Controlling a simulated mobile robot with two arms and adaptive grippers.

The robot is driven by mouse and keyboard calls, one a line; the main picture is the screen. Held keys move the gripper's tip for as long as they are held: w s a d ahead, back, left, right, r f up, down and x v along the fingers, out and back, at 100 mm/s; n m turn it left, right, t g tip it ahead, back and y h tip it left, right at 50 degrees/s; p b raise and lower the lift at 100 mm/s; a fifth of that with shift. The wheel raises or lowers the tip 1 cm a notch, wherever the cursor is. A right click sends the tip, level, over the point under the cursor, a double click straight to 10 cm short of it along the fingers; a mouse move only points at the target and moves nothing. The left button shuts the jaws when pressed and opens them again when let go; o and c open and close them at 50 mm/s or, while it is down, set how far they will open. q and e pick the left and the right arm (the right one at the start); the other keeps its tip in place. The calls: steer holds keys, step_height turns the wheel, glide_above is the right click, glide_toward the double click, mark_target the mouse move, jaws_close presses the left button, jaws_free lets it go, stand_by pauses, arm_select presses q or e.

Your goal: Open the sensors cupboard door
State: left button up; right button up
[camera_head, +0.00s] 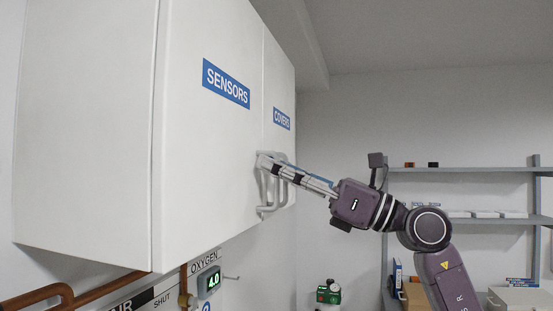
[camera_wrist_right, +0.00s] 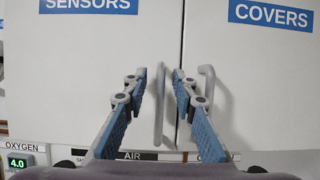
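The sensors cupboard door (camera_head: 205,140) is white with a blue SENSORS label and looks shut. It also shows in the wrist view (camera_wrist_right: 90,50). Its grey vertical bar handle (camera_wrist_right: 159,110) is near the door's right edge, and its lower part shows in the head view (camera_head: 265,200). My right gripper (camera_head: 268,162) reaches in from the right at the handle. In the wrist view its fingers (camera_wrist_right: 160,78) are apart, one on each side of the handle, with gaps visible. The handle's top is partly hidden by the fingers in the head view. My left gripper is not in view.
The covers door (camera_wrist_right: 250,70) is just right, with its own handle (camera_wrist_right: 207,88) close to my right finger. Below the cupboard are copper pipes (camera_head: 110,288) and an oxygen display (camera_head: 209,282). Shelves (camera_head: 465,170) stand at the back right.

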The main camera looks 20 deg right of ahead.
jaws_close()
stand_by(0.7)
